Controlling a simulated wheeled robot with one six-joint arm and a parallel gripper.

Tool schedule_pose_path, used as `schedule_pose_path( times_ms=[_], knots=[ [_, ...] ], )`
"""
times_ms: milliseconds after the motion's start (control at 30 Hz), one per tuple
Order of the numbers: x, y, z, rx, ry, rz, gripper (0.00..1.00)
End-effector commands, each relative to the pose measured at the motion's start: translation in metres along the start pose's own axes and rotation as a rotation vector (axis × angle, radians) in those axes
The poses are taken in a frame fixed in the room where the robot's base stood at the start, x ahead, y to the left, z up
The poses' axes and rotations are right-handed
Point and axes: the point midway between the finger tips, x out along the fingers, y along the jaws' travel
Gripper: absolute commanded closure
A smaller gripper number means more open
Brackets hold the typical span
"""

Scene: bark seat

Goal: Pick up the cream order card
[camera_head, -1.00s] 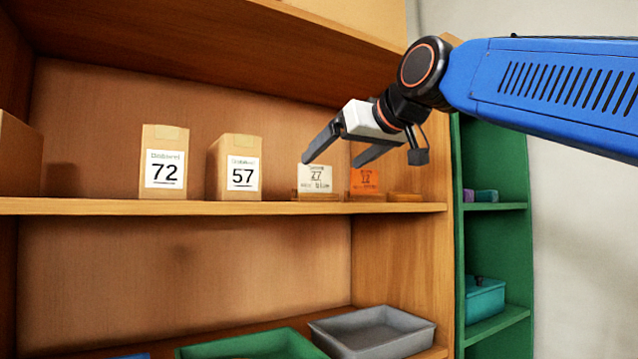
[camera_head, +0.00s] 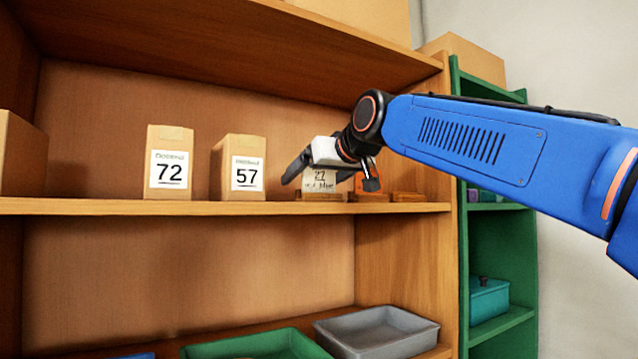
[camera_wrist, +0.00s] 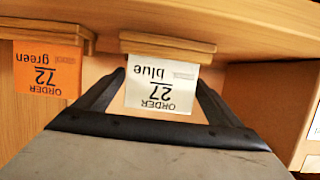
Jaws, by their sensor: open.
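The cream order card (camera_head: 324,183) stands in a small wooden holder on the upper shelf, its top partly hidden by my gripper. In the wrist view the cream card (camera_wrist: 162,88) appears upside down, reading order 27, blue. My gripper (camera_wrist: 161,80) is open, with one finger on each side of the card and a gap visible on both sides. In the head view my gripper (camera_head: 314,181) is at the card; whether the fingers touch it cannot be told.
An orange card (camera_wrist: 46,68) reading order 72, green, stands in its holder close beside the cream one. An empty-looking wooden holder (camera_head: 407,197) is farther right. Boxes marked 72 (camera_head: 168,163) and 57 (camera_head: 238,168) stand left. A grey bin (camera_head: 376,332) is below.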

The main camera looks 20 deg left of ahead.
Motion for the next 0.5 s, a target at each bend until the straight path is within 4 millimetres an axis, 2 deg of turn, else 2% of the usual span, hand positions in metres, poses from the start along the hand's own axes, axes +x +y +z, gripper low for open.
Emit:
schedule_pose_path(
  times_ms=[100, 333, 367, 500],
  knots=[
    [0.0120, 0.0002, 0.0002, 0.000, -0.001, 0.000, 0.12],
    [0.0133, 0.0003, -0.0001, 0.000, 0.000, 0.000, 0.12],
    [0.0133, 0.0002, 0.0000, 0.000, 0.000, 0.000, 0.17],
    [0.0133, 0.0003, 0.0000, 0.000, 0.000, 0.000, 0.50]
  ],
)
